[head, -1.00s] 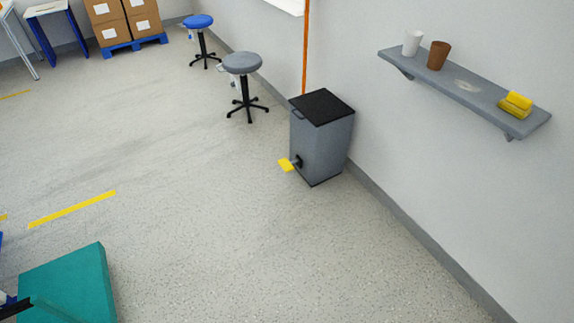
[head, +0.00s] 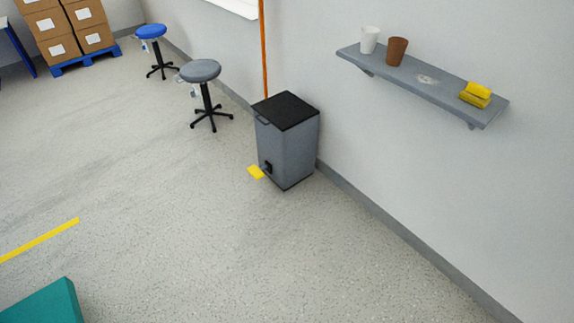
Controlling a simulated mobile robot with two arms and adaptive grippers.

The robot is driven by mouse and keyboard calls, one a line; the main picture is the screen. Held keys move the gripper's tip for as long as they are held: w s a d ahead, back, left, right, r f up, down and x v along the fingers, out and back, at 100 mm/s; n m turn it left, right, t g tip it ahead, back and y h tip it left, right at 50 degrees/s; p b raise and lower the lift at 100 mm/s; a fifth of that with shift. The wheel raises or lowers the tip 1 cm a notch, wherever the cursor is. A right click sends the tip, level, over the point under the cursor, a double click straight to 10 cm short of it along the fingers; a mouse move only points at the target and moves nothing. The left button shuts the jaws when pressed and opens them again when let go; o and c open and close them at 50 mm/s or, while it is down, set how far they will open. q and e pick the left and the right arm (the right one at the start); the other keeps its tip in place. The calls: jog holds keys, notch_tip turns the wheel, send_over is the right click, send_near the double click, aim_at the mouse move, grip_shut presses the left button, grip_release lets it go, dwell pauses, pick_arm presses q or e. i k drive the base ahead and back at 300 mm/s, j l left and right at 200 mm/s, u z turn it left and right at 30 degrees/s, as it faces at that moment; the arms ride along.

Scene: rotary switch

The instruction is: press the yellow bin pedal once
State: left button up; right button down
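A grey bin (head: 288,148) with a black lid (head: 287,110) stands on the floor against the right wall, near the middle of the head view. Its lid is shut. The yellow pedal (head: 256,172) sticks out low at the bin's left side, close to the floor, beside a small black part. Neither of my grippers shows in the view, and nothing of mine is near the pedal.
A grey stool (head: 200,71) and a blue stool (head: 151,31) stand behind the bin. Cartons (head: 72,32) sit on a blue pallet at the back. A wall shelf (head: 425,80) holds two cups and yellow sponges. A teal block (head: 45,306) is at lower left. Floor before the bin is clear.

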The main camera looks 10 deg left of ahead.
aim_at(257, 173)
jog(key=i+j+z, duration=0.3)
jog(key=i+j, duration=0.2)
jog(key=i+j+z, duration=0.15)
jog(key=j, duration=0.3)
jog(key=i+j+z, duration=0.25)
jog(key=i+j, duration=0.15)
jog(key=j, duration=0.35)
jog(key=i+j, duration=0.2)
jog(key=j, duration=0.2)
jog(key=i+j, duration=0.2)
jog(key=j, duration=0.2)
jog(key=i+j, duration=0.2)
jog(key=j, duration=0.2)
jog(key=i+j, duration=0.2)
jog(key=j, duration=0.2)
jog(key=z, duration=0.05)
